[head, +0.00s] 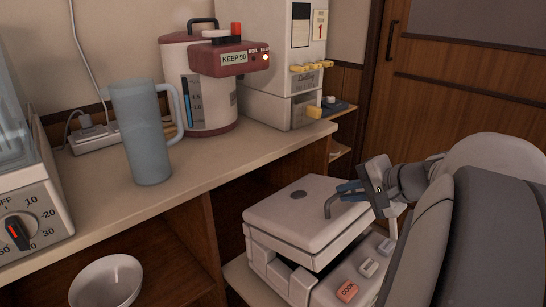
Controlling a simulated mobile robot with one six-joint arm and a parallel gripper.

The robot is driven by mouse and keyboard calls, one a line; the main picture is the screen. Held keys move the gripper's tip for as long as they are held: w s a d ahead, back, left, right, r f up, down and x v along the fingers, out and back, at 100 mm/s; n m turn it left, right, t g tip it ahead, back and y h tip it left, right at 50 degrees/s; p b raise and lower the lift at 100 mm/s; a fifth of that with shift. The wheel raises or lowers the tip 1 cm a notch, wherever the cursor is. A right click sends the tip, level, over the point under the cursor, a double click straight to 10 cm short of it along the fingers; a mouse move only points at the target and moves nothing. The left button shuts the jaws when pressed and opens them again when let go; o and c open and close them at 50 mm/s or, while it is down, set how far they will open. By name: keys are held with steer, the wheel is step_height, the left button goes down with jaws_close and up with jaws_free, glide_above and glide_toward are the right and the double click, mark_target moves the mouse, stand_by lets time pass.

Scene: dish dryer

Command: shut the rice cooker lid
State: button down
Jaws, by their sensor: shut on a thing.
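The rice cooker (279,268) is a pale boxy appliance low in the middle of the head view, with an orange COOK button (347,291) and pale buttons on its front panel. Its lid (290,218) is a flat white slab with a small dark round spot. A dark gap shows between lid and body, so the lid looks a little raised. The exact contact is partly hidden by the fingers.
On the counter (190,185) above stand a blue-grey pitcher (146,135), a red and white hot-water pot (203,95) and a white dispenser (290,55). A dial appliance (30,215) is at left. A white bowl (108,280) sits below. A wooden door (460,95) is behind.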

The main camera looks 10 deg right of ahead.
steer(key=s+f+b, duration=0.1)
steer(key=f, duration=0.1)
steer(key=s+d+f+b, duration=0.1)
steer(key=f+b, duration=0.1)
steer(key=f, duration=0.1)
steer(key=s+f+b, duration=0.1)
steer(key=f, duration=0.2)
steer(key=shift+s+d+b, duration=0.15)
steer(key=shift+d+b, duration=0.05)
steer(key=shift+b, duration=0.1)
steer(key=c, duration=1.7)
jaws_free()
steer(key=shift+c, duration=0.3)
steer(key=shift+s, duration=0.1)
steer(key=shift+s+d+r, duration=0.1)
steer(key=shift+d+r, duration=0.05)
steer(key=shift+r, duration=0.05)
steer(key=p, duration=0.4)
glide_toward(355, 229)
steer(key=shift+w+a+r, duration=0.2)
steer(key=shift+w, duration=0.3)
